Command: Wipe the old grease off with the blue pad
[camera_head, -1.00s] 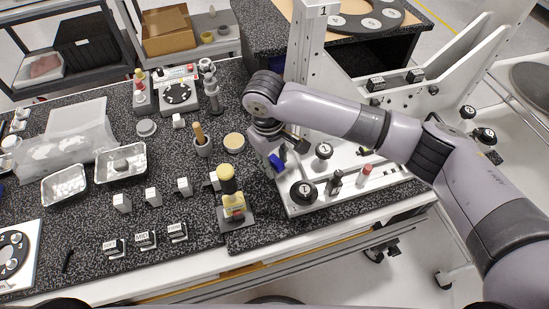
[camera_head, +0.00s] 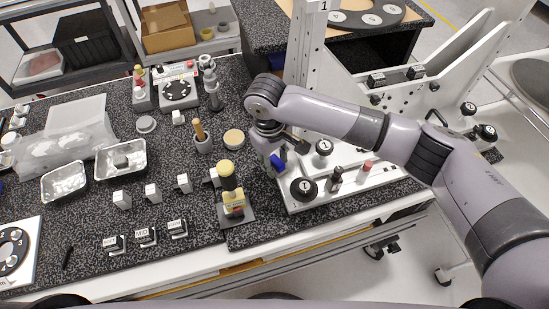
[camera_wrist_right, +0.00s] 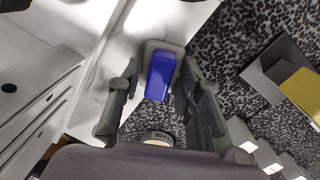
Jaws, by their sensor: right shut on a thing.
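My right gripper (camera_head: 274,154) is shut on the blue pad (camera_head: 277,162), at the left edge of the white mirror fixture base (camera_head: 325,188). In the right wrist view the blue pad (camera_wrist_right: 160,76) sits in a grey holder between the two fingers (camera_wrist_right: 156,92), over the border between the white plate and the speckled tabletop. I cannot tell whether the pad touches the surface. No old grease can be made out. A round tin with a partly hidden label that seems to read grease (camera_wrist_right: 158,137) shows below the pad. My left gripper is not in view.
Black numbered knobs (camera_head: 304,187) and a red-tipped peg (camera_head: 366,167) stand on the base. The white upright (camera_head: 308,45) rises behind my gripper. A yellow-topped device (camera_head: 232,204), a tan round tin (camera_head: 234,138) and a cup with a wooden handle (camera_head: 201,137) stand to the left.

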